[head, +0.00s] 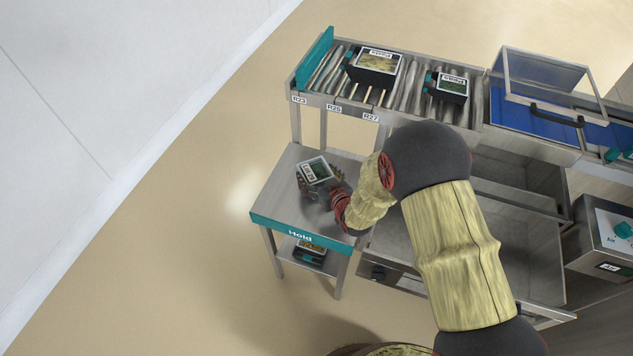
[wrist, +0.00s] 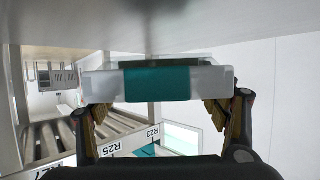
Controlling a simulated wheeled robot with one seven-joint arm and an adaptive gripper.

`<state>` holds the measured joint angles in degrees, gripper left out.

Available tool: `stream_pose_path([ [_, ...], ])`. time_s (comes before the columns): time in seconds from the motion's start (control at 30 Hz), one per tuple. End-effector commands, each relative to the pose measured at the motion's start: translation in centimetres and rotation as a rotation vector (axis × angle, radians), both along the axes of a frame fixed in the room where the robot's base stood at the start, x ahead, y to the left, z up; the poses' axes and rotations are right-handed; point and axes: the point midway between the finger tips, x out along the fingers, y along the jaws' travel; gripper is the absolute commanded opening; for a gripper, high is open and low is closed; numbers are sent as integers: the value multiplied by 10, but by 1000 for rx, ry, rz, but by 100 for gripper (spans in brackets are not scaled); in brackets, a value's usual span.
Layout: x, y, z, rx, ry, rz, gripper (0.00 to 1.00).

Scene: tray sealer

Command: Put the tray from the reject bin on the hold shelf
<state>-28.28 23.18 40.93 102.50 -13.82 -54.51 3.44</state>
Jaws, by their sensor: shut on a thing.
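My gripper (head: 322,188) is shut on a small dark tray (head: 317,170) with a printed label on its top film. In the wrist view the tray's pale edge with a teal patch (wrist: 158,84) lies between the two fingers (wrist: 165,115). The tray looks slightly tilted in the head view. I cannot tell whether it touches the top.
Another tray (head: 310,252) sits on the lower level under the hold shelf. Behind is a roller conveyor (head: 325,75) carrying a larger tray (head: 375,66) and a smaller tray (head: 450,87). An open steel bin (head: 520,250) is to the right, partly behind my arm. Shelf top left of the tray is clear.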

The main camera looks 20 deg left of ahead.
Motion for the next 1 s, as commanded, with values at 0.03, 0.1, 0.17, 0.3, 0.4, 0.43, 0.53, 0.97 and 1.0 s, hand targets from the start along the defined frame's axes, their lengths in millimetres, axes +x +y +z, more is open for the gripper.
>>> stream_pose_path([
  [0.03, 2, 2, -7, -1, 1, 0, 48],
  [0.1, 1, 1, -18, -2, 4, 0, 48],
  [0.17, 1, 1, -27, -2, 4, 0, 48],
  [0.3, 1, 2, -34, 0, 0, 0, 48],
  [0.4, 1, 2, -33, 1, -1, 0, 48],
  [0.43, 1, 1, -33, 1, -1, 0, 48],
  [0.53, 1, 1, -34, 0, 0, 0, 48],
  [0.97, 1, 1, -36, -1, 1, 0, 93],
  [1.0, 1, 1, -36, -1, 1, 0, 94],
])
